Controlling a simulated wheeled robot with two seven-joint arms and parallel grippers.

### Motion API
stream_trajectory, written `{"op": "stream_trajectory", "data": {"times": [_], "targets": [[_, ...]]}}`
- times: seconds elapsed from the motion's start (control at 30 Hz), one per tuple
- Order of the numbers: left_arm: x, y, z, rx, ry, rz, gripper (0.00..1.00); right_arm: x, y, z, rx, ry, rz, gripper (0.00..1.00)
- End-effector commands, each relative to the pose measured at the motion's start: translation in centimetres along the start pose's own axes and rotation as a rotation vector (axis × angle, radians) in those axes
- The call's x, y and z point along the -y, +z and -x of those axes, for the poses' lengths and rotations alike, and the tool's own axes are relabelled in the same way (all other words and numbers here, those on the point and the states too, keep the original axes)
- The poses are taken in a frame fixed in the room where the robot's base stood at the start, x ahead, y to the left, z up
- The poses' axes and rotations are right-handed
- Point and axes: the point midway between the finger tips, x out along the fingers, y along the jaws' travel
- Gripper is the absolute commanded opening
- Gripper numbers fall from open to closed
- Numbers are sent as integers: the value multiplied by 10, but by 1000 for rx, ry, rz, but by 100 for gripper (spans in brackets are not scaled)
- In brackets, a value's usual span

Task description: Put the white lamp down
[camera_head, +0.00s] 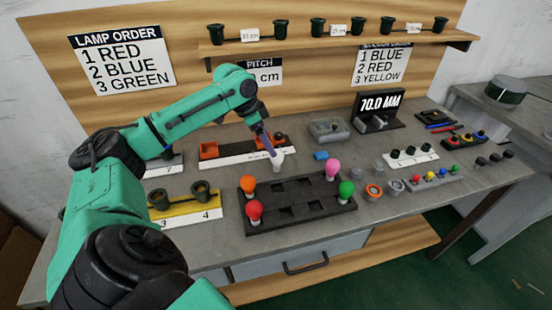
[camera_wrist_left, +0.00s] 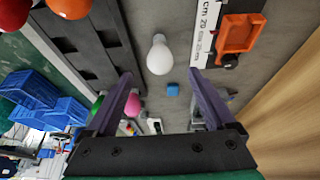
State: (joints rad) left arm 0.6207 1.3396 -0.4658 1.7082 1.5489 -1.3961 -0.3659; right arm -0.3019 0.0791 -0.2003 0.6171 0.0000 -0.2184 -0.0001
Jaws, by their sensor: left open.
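The white lamp (camera_head: 279,158) is on the grey table, between the black tray and the white ruler strip. In the left wrist view the white lamp (camera_wrist_left: 159,57) lies ahead of the two purple fingertips (camera_wrist_left: 160,76). The fingers are wide apart with nothing held between them. No contact with the lamp shows. My right gripper is not in view.
The black tray (camera_head: 297,221) holds orange, red, pink and green lamps around empty recesses. A small blue block (camera_head: 321,155) lies right of the white lamp. A grey box (camera_head: 328,131) stands behind it.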

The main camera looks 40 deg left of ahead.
Motion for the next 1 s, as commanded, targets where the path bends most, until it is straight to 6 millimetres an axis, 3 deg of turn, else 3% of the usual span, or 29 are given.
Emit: {"op": "stream_trajectory", "data": {"times": [0.4, 0.63, 0.67, 0.8, 0.9, 1.0], "targets": [[0, 0, -67, -2, -1, -2, 88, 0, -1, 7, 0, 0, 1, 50], [1, 1, -73, -1, -5, -3, 88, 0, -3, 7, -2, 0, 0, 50], [1, 1, -73, -1, -5, -3, 85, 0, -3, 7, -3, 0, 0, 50], [1, 1, -73, -1, -5, -3, 31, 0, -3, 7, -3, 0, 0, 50], [1, 1, -72, -1, -5, -3, 0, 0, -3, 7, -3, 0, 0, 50], [1, 1, -72, -1, -5, -3, 0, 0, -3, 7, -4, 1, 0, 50]]}}
